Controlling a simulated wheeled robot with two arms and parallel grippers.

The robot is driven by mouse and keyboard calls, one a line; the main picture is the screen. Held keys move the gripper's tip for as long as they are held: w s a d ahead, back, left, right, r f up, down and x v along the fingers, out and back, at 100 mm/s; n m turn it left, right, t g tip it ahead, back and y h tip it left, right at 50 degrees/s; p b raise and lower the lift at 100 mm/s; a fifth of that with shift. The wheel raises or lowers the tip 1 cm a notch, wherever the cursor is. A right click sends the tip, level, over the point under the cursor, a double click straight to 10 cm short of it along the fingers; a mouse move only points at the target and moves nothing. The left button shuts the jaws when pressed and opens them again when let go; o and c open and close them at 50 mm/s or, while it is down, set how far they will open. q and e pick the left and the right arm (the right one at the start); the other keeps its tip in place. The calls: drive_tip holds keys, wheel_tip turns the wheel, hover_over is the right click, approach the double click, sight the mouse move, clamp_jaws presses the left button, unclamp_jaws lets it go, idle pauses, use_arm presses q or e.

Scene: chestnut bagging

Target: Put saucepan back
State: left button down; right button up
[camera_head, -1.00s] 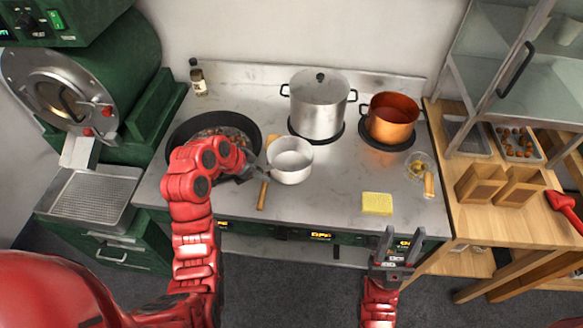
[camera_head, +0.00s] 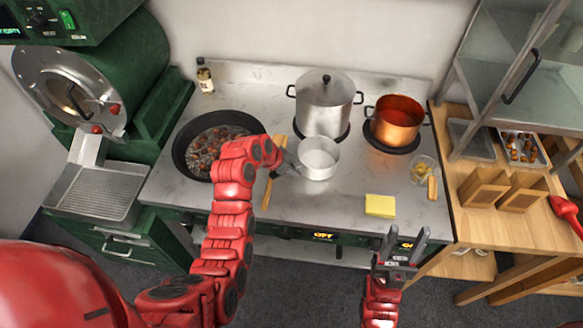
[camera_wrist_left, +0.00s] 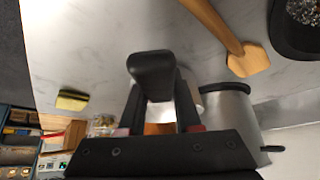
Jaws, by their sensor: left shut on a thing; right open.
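The small silver saucepan (camera_head: 318,158) is upright, in front of the tall lidded pot, in the head view. My left gripper (camera_head: 286,164) is at its left side, shut on its dark handle. In the left wrist view the black handle (camera_wrist_left: 151,72) shows between the fingers; the saucepan's body is mostly hidden there. I cannot tell whether the pan's base touches the counter (camera_head: 330,205). My right gripper (camera_head: 405,240) is open and empty at the counter's front edge.
A frying pan of chestnuts (camera_head: 205,150) is on the left. The tall pot (camera_head: 325,108) and copper pot (camera_head: 396,125) stand behind. A wooden utensil (camera_head: 267,190), yellow sponge (camera_head: 380,206) and glass bowl (camera_head: 422,168) lie on the counter. Bare counter is between utensil and sponge.

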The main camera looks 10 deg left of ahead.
use_arm(q)
drive_tip(key=shift+f, duration=0.15)
drive_tip(key=c, duration=0.6)
unclamp_jaws()
drive_tip(key=shift+r, duration=0.2)
